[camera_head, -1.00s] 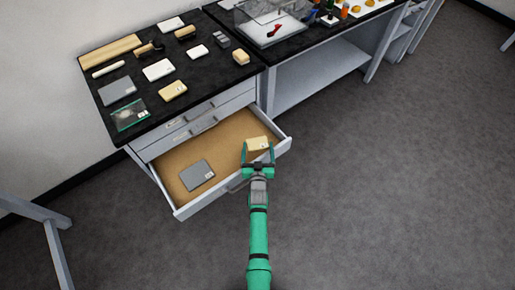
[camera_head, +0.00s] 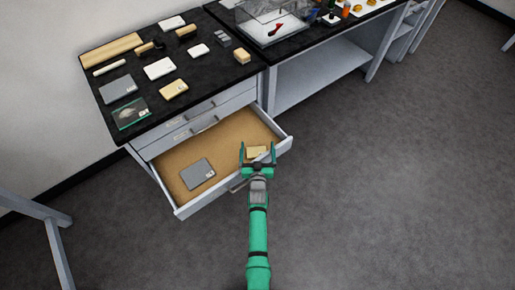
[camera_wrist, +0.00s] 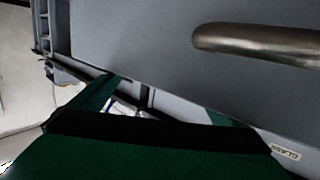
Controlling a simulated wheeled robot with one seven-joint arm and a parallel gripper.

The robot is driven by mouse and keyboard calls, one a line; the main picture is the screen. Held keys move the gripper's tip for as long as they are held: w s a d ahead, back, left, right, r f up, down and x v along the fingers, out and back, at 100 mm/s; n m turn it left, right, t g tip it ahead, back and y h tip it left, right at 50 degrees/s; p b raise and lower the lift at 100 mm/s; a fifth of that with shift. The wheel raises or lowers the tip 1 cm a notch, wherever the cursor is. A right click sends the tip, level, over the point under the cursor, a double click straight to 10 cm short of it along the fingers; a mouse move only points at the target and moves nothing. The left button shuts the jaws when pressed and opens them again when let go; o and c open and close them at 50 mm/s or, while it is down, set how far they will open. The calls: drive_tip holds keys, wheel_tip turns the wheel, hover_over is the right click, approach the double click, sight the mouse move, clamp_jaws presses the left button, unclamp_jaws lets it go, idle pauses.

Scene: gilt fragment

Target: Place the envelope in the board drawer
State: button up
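The board drawer (camera_head: 227,141) is pulled out, with a tan floor. A tan envelope-like packet (camera_head: 257,151) shows at its right end, between and just beyond my gripper's fingers. I cannot tell whether it touches the drawer floor. My gripper (camera_head: 258,153) is over the drawer's front right part, its green fingers spread apart. The wrist view also shows the fingers of my gripper (camera_wrist: 160,105) wide apart, with a small pale patch between them. A flat grey piece with a white label (camera_head: 198,174) lies in the drawer's left part.
A drawer handle (camera_wrist: 255,43) and grey panel fill much of the wrist view. The black worktop (camera_head: 212,83) above holds several packets, boards and tools. A clear case (camera_head: 272,20) stands on the neighbouring bench. The drawer's middle is bare.

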drive_tip(key=shift+s+d+f, duration=0.15)
drive_tip(key=shift+d+f, duration=0.1)
drive_tip(key=shift+f, duration=0.1)
drive_tip(key=s+r, duration=0.3)
drive_tip(key=s, duration=0.8)
drive_tip(key=s+r, duration=0.3)
drive_tip(key=s, duration=0.8)
drive_tip(key=s+r, duration=0.3)
drive_tip(key=s, duration=0.8)
drive_tip(key=s+a+r+g, duration=0.1)
drive_tip(key=s+r, duration=1.3)
drive_tip(key=r, duration=0.1)
drive_tip(key=shift+r, duration=0.2)
